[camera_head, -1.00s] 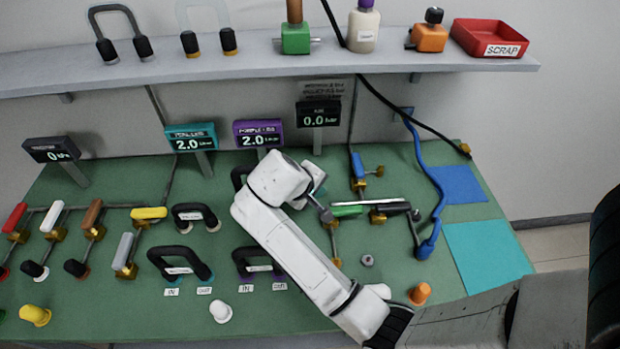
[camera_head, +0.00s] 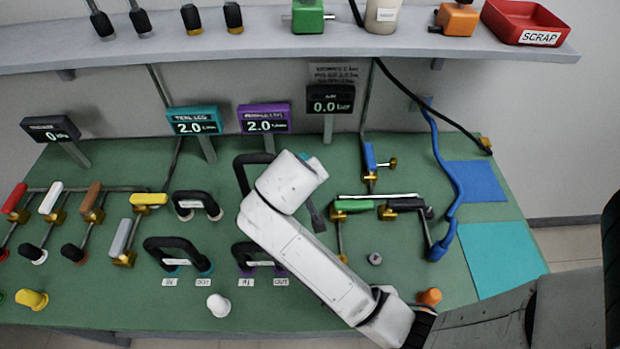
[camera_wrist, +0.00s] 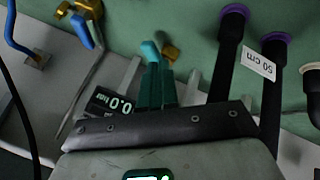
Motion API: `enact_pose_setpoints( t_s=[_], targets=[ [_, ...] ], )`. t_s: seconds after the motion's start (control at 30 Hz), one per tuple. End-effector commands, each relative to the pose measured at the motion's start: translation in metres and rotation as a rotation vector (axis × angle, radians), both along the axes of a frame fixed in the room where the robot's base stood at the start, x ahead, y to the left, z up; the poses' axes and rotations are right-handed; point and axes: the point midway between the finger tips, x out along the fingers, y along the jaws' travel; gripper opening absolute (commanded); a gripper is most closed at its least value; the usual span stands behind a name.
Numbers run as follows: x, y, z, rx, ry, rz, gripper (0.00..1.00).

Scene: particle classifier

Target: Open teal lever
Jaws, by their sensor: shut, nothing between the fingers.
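The teal lever (camera_wrist: 150,50) is in the upper middle of the wrist view, beside a brass valve body (camera_wrist: 171,52). My gripper (camera_wrist: 156,68) is shut and empty, its fingers reaching up to the lever's lower end. Fingers and lever overlap in this view, so I cannot tell whether they touch. In the head view only a small teal patch (camera_head: 314,162) shows past my white wrist, which hides most of the lever and my fingers.
A black hose with purple ends (camera_wrist: 229,60) stands close on one side in the wrist view. A blue lever (camera_head: 369,158) is on the other side. A green-handled valve (camera_head: 352,206) lies nearer. A pressure display (camera_head: 330,100) reads 0.0 behind.

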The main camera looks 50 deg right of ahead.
Motion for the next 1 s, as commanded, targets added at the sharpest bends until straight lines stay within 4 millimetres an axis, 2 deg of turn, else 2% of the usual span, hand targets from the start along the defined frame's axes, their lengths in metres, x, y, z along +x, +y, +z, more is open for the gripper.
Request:
enact_pose_setpoints(
  t_s=[0.3, 0.5, 1.0],
  targets=[
    [0.012, -0.031, -0.044, 0.001, 0.003, -0.003, 0.0],
    [0.018, -0.043, -0.062, 0.001, 0.001, -0.002, 0.0],
    [0.02, -0.047, -0.067, 0.001, 0.0, 0.0, 0.0]
  ],
)
